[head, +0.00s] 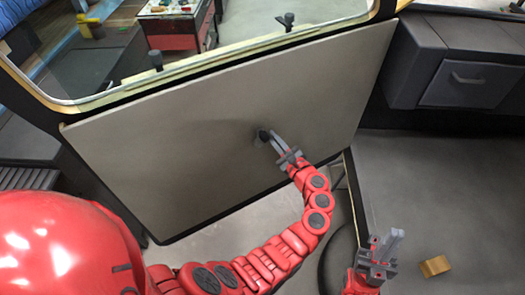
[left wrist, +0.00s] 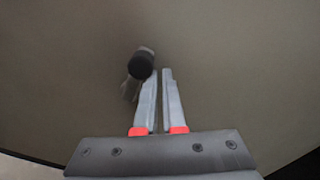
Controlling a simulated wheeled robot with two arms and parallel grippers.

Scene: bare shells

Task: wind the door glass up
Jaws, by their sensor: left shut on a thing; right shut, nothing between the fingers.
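The door stands in front of me with a flat grey-beige inner panel (head: 210,120). Its window opening (head: 250,35) is above, and I cannot tell how high the glass stands in it. A small winder crank with a black knob (head: 263,135) sits near the panel's middle; the knob also shows in the left wrist view (left wrist: 140,65), with a short grey crank arm (left wrist: 130,88) beside it. My right gripper (head: 393,240) is shut and empty, low at right, apart from the door.
Two black lock pegs (head: 156,60) and (head: 289,20) stand on the door's sill. A dark dashboard with a glove box (head: 470,85) is at the right. A small tan block (head: 435,266) lies on the floor there. A red cabinet (head: 175,25) shows beyond the window.

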